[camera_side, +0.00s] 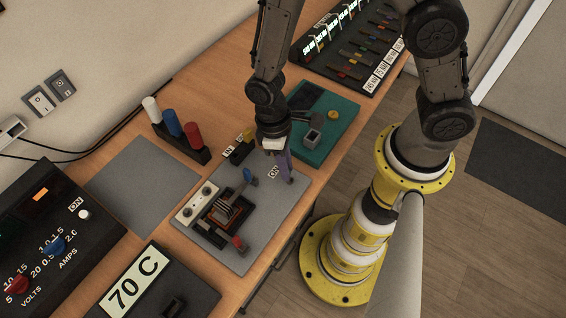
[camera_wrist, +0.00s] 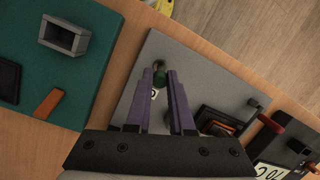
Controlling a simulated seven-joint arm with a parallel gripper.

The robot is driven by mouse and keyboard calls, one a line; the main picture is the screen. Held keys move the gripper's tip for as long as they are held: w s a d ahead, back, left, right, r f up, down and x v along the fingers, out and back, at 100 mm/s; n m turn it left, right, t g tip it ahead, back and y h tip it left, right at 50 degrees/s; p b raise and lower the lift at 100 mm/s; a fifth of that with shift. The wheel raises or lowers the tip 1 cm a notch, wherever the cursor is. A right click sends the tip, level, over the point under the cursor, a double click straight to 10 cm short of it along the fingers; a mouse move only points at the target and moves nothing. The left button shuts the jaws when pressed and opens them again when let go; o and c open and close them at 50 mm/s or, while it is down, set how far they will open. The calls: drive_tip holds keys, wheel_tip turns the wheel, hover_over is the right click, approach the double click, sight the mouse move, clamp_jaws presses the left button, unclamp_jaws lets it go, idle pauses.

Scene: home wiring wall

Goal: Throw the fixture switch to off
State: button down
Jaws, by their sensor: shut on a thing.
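The work fixture is a grey plate (camera_side: 252,240) with a dark clamp-like device (camera_side: 228,212) in its middle, which has a blue-tipped lever (camera_side: 248,176) and a red-tipped part (camera_side: 238,243). A white ON label (camera_side: 273,172) lies on the plate's far right corner. My gripper (camera_side: 289,179) points down there, its purple fingers hiding the fixture switch in the side view. The switch's exact tilt cannot be told.
A green mat (camera_side: 330,137) with a grey hollow block (camera_side: 312,138) lies behind the fixture. A rack with white, blue and red cylinders (camera_side: 173,124) stands left of it. A power supply (camera_side: 52,240) and a 70 C display (camera_side: 138,283) stand at the lower left.

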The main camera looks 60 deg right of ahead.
sight(291, 180)
drive_tip(key=shift+s+t, duration=0.45)
drive_tip(key=shift+t, duration=0.35)
drive_tip(key=shift+s+a+t, duration=0.25)
drive_tip(key=shift+s+t, duration=0.3)
drive_tip(key=shift+t, duration=0.35)
drive_tip(key=shift+s+d+t, duration=0.2)
drive_tip(key=shift+s+t, duration=0.15)
drive_tip(key=shift+t, duration=0.55)
drive_tip(key=shift+s+f+t, duration=0.15)
drive_tip(key=shift+s+t, duration=0.2)
drive_tip(key=shift+t, duration=0.5)
drive_tip(key=shift+s+f+t, duration=0.15)
drive_tip(key=shift+s+t, duration=0.2)
drive_tip(key=shift+t, duration=0.5)
drive_tip(key=c, duration=0.8)
unclamp_jaws()
drive_tip(key=shift+w, duration=0.15)
